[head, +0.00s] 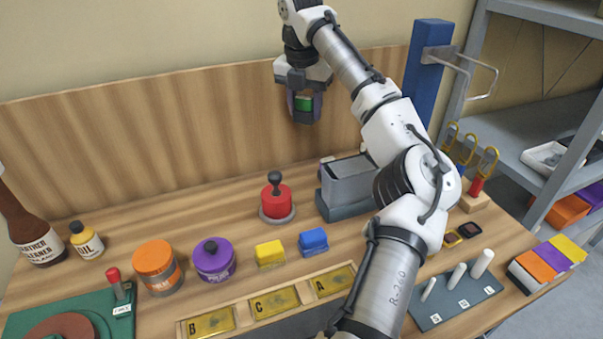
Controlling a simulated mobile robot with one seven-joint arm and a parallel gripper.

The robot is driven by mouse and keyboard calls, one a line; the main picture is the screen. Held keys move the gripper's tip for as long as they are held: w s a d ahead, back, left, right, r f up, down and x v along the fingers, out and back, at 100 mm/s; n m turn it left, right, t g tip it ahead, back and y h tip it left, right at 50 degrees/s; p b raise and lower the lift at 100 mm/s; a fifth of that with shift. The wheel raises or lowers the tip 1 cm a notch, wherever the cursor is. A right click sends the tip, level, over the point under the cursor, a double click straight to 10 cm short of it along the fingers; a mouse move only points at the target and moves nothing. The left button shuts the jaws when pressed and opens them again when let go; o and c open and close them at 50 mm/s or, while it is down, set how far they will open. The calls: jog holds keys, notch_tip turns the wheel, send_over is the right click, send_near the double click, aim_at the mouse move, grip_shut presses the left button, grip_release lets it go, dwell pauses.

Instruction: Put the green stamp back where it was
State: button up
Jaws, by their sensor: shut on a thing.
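My gripper (305,112) is raised high above the back of the workbench, in front of the wooden back panel. It is shut on a green piece, the green stamp (304,103), which shows only as a small green patch between the fingers. The stamp is clear of the bench; its lower part is hidden by the fingers. A yellow block (270,254) and a blue block (313,241) stand side by side on the bench behind a long holder with brass plates marked B (210,323), C (274,302) and A (335,282).
A red knobbed piece (276,202) and a grey box (348,184) stand below my gripper. Purple (214,260) and orange (157,267) jars stand left of the blocks. A blue post (427,70) rises at right. My arm hides part of the bench's right side.

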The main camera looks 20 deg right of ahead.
aim_at(305, 182)
notch_tip(305, 182, down, 18)
jog(key=shift+p, duration=0.75)
jog(key=o, duration=0.8)
jog(key=shift+f, duration=0.1)
jog(key=r, duration=0.4)
jog(key=r+b, duration=0.1)
jog(key=r, duration=0.3)
jog(key=s+a+r, duration=0.1)
jog(key=r, duration=0.3)
jog(key=shift+s+r, duration=0.1)
